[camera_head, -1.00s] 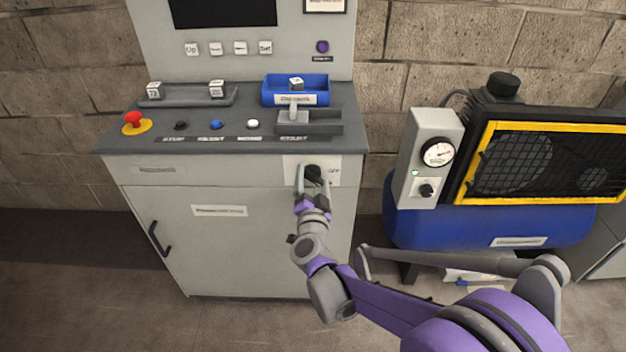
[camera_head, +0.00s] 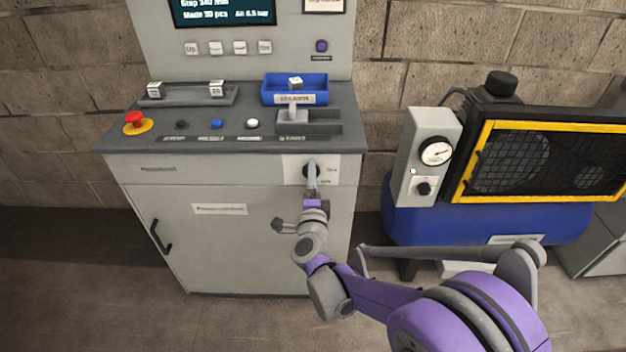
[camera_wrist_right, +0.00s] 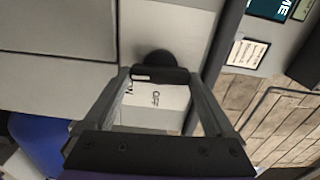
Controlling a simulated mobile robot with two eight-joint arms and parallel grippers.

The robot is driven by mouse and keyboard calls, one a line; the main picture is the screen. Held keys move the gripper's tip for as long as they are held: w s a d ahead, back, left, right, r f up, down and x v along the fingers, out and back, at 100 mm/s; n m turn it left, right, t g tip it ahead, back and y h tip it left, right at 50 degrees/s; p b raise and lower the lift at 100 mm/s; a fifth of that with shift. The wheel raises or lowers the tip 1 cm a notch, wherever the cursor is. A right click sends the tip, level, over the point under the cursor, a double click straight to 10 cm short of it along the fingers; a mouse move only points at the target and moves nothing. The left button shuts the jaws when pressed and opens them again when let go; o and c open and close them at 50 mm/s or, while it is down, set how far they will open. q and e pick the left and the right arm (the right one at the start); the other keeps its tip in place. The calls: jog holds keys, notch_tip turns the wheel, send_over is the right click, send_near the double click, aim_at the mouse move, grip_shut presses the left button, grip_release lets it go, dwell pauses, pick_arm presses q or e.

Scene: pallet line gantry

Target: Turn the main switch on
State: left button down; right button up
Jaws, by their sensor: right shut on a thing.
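The main switch (camera_head: 308,173) is a black rotary knob on a pale plate (camera_head: 333,165) at the upper right of the grey cabinet front. My right gripper (camera_head: 311,168) covers much of it in the head view. In the right wrist view, the round knob with its bar handle (camera_wrist_right: 160,74) sits between the fingers of my right gripper (camera_wrist_right: 160,80), which is shut on it. The plate letters "OFF" show below the handle there. The screen (camera_head: 222,10) above the console is lit with white text. My left gripper is not in view.
The console top holds a red emergency button (camera_head: 135,120), several push buttons, a grey lever (camera_head: 292,113) and a blue tray (camera_head: 270,97). A blue compressor (camera_head: 430,218) with a grey gauge box (camera_head: 425,135) stands to the right. Floor in front is clear.

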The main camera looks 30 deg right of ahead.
jog(key=shift+m, duration=0.4)
jog(key=o, duration=1.1)
jog(key=shift+c, duration=0.2)
jog(key=v, duration=1.1)
jog(key=shift+p, duration=0.4)
jog(key=shift+d, duration=0.1)
